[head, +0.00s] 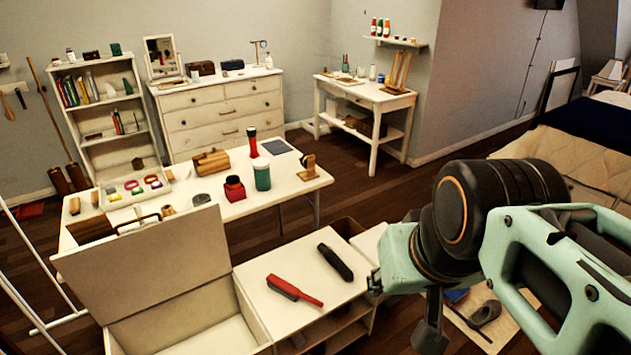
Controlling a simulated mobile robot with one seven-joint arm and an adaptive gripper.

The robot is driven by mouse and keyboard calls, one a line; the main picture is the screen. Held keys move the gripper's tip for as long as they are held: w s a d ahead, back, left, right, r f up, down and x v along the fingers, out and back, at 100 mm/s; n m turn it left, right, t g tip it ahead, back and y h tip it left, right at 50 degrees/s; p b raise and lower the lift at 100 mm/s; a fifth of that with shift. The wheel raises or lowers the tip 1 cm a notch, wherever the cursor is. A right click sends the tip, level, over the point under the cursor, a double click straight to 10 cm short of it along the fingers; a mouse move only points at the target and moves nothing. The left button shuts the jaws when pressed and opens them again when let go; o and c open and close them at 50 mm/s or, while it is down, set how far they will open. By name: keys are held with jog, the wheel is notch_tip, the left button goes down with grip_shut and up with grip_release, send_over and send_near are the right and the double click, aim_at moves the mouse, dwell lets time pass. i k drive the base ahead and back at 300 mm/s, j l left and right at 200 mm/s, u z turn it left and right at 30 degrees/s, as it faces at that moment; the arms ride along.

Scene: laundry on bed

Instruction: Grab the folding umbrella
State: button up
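A short black rounded object (335,262), which looks like the folding umbrella, lies slanted on the white top of a low cabinet (262,308) in the head view. A red brush-like object with a dark end (294,291) lies to its left, apart from it. My arm comes in from the right, mint green with black joints. Dark parts of what looks like my gripper (430,325) hang at its lower end, to the right of the black object and apart from it. The fingers are mostly hidden, so their opening cannot be made out.
An open white chest with a raised lid (150,262) stands left of the cabinet. Behind is a white table (215,205) with jars, a red bottle and a tray. A bed (580,150) is at the right.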

aim_at(331, 258)
jog(key=i+j, duration=0.25)
jog(key=i, duration=0.15)
jog(key=i+j, duration=0.25)
jog(key=i, duration=0.15)
jog(key=i+j+z, duration=0.1)
jog(key=z, duration=0.25)
jog(key=i+j+z, duration=0.15)
jog(key=z, duration=0.25)
jog(key=i+j, duration=0.05)
